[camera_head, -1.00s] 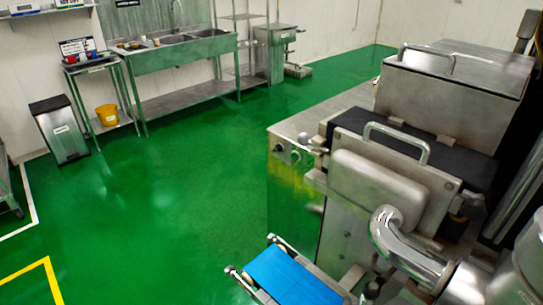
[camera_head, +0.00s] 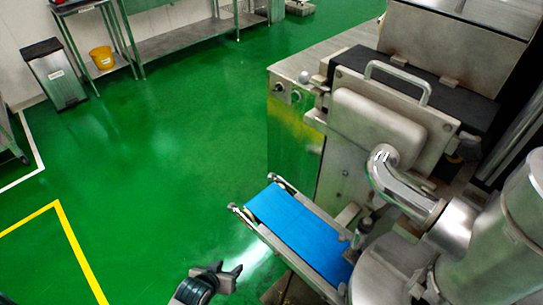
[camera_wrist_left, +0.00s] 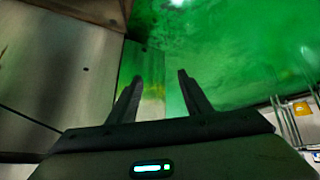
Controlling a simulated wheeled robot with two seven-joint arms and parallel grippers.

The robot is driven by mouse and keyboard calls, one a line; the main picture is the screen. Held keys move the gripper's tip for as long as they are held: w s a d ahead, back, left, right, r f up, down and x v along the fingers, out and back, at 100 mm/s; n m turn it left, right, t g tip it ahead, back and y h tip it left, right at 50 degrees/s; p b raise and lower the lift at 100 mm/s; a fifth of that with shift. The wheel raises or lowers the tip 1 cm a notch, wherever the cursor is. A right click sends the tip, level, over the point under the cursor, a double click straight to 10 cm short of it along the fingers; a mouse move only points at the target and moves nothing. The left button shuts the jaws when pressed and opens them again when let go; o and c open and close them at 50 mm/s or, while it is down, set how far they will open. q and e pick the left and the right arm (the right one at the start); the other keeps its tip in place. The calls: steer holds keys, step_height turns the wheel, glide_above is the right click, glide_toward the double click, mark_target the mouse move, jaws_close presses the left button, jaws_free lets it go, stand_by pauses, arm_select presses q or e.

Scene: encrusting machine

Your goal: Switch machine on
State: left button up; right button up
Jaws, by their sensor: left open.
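The encrusting machine (camera_head: 345,160) stands at the right in the head view, a steel body with a blue conveyor belt (camera_head: 300,228) at its front. Small round knobs (camera_head: 287,91) show on its upper left side panel. My left gripper (camera_head: 228,271) is at the bottom of the head view, left of the conveyor and apart from the machine. A steel panel (camera_wrist_left: 60,70) fills the left of that view. My right gripper does not show.
A bent steel pipe (camera_head: 400,185) and a large cylinder (camera_head: 500,215) stand at the right. A grey bin (camera_head: 57,77) and a yellow bucket (camera_head: 102,57) are at the far left. The green floor (camera_head: 170,150) between them and the machine is clear.

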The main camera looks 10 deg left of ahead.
mark_target(275, 91)
arm_select(q)
steer(key=w+d+r+n+t, duration=0.1)
steer(key=w+r+t, duration=0.25)
steer(key=r, duration=1.25)
steer(key=w+r+n+t+h, duration=0.3)
steer(key=w+r+t+h, duration=0.3)
steer(key=w+r, duration=1.2)
steer(key=r+t, duration=0.1)
steer(key=t, duration=0.2)
steer(key=shift+w+n, duration=0.3)
steer(key=shift+r, duration=0.15)
steer(key=p+x, duration=0.5)
steer(key=x, duration=1)
steer(key=shift+w, duration=0.35)
steer(key=shift+p+x, duration=0.4)
steer(key=shift+x, duration=0.45)
